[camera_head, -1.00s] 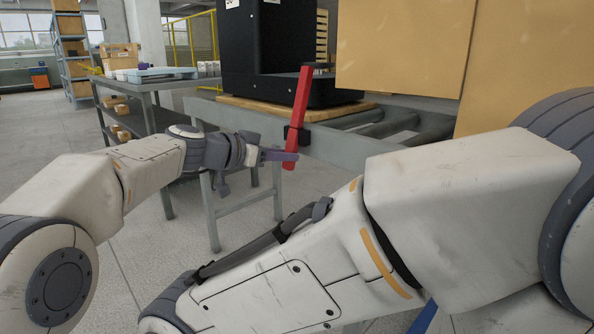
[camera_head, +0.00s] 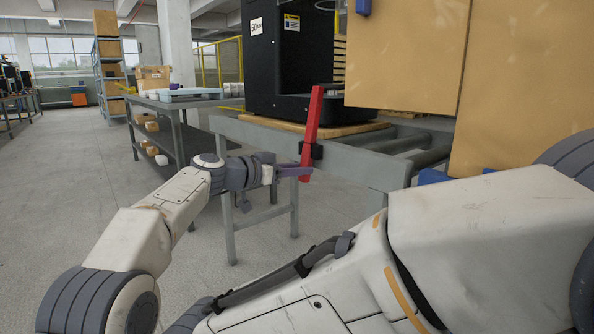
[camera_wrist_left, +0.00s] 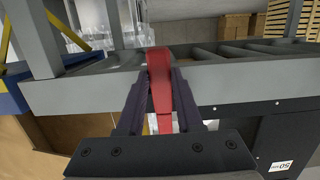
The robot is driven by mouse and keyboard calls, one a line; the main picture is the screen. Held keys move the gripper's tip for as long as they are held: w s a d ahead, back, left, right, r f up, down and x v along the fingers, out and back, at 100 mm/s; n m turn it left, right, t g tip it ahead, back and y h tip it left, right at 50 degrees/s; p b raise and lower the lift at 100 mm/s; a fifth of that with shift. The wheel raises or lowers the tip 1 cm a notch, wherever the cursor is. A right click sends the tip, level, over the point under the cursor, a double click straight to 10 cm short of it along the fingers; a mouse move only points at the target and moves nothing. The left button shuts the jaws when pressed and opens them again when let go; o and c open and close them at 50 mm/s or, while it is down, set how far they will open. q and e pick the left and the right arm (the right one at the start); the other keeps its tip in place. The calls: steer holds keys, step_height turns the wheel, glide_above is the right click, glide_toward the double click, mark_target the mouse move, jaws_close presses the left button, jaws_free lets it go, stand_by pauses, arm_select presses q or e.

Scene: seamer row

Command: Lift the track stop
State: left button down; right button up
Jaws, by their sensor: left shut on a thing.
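The track stop is a red bar (camera_head: 312,125) on a black mount at the side rail of the roller conveyor (camera_head: 345,160). It stands nearly upright, leaning slightly right at the top, and rises above the rail. My left gripper (camera_head: 304,172) is shut on its lower end. In the left wrist view the red bar (camera_wrist_left: 160,75) runs between the two dark fingers of the left gripper (camera_wrist_left: 160,100). My right arm crosses the foreground, but its gripper is out of view.
Large tan boxes (camera_head: 410,55) fill the right side. A grey cart (camera_head: 180,130) holds trays and small boxes at left. The floor on the left is open.

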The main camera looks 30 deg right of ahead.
arm_select(q)
steer(key=shift+w+f, duration=0.15)
steer(key=c, duration=0.6)
jaws_free()
steer(key=shift+d, duration=0.15)
steer(key=shift+o, duration=0.2)
steer(key=b+v, duration=0.2)
steer(key=v, duration=0.8)
steer(key=shift+a, duration=0.25)
